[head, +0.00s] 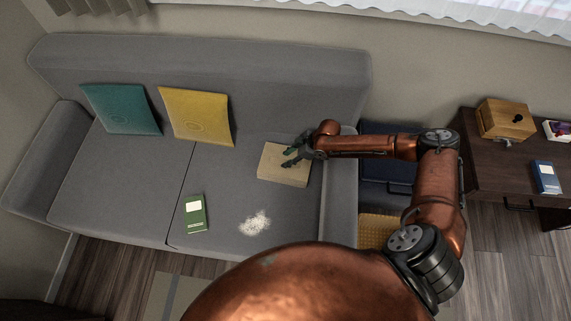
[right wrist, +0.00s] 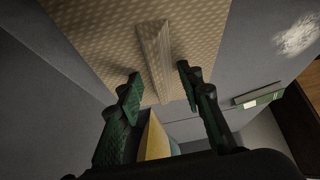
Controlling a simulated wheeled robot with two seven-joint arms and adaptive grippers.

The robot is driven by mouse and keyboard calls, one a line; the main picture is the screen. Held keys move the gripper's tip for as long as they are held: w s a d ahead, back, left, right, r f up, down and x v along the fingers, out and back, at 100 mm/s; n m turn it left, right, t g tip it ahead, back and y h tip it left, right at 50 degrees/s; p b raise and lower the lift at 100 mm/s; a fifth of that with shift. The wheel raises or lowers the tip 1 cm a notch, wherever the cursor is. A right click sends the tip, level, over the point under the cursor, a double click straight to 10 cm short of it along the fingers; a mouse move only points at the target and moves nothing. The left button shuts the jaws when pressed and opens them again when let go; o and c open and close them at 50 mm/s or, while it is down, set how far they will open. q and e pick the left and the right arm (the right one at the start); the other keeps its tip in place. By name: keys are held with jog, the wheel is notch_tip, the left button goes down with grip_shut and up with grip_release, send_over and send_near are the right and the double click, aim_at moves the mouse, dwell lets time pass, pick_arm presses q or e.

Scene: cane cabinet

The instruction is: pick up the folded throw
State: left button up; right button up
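The folded throw (head: 282,176) is a flat beige block lying on the right seat of the grey sofa, close to its right arm. In the right wrist view the throw (right wrist: 105,35) has a fine dotted weave and a raised ridge (right wrist: 151,50) along its top. My right gripper (head: 291,157) is over the throw. In the right wrist view my right gripper (right wrist: 158,76) has its fingers apart, one on each side of the ridge's near end. I cannot tell whether they touch the throw. My left gripper is not in view.
On the sofa (head: 95,190) are a teal cushion (head: 122,109), a yellow cushion (head: 197,115), a green book (head: 195,214) and a white fluffy patch (head: 254,223). The dark table (head: 480,170) at right holds a wooden box (head: 506,119) and blue book (head: 546,176). The left seat's front is clear.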

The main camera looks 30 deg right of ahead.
grip_shut()
dwell(0.3)
jog(key=shift+w+r, duration=0.1)
dwell(0.5)
